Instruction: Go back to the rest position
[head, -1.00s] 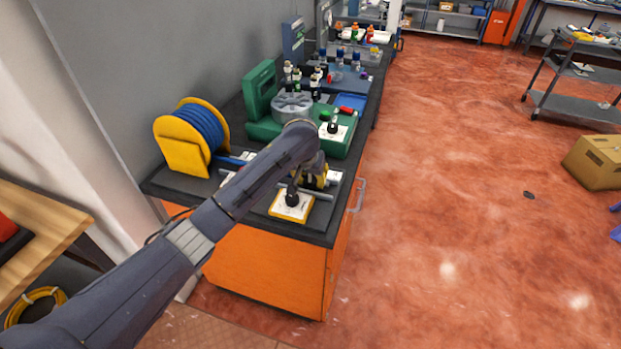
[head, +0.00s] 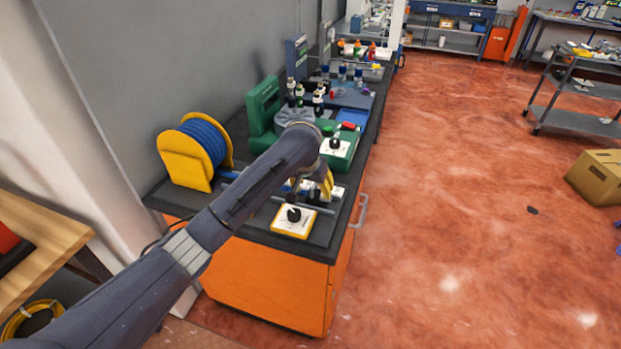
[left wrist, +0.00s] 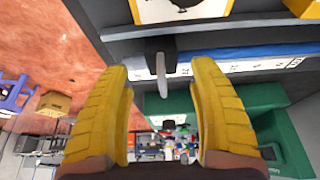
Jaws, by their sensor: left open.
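My left gripper (head: 326,184) has yellow fingers and hangs over the near part of the dark workbench (head: 300,243). In the left wrist view the same gripper (left wrist: 160,67) shows its two fingers spread wide, with nothing held between them. A black block with a metal tab (left wrist: 161,72) shows beyond the gap, apart from the fingers. A yellow-edged white plate with a black knob (head: 294,221) lies on the bench just below and left of the gripper in the head view. My forearm hides part of the bench. My right gripper is in neither view.
A yellow reel with blue hose (head: 195,152) stands at the bench's back left. A green machine (head: 264,110) and several small bottles stand farther along. A wooden table (head: 45,240) is at the left. The red floor to the right is open, with a cardboard box (head: 596,178).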

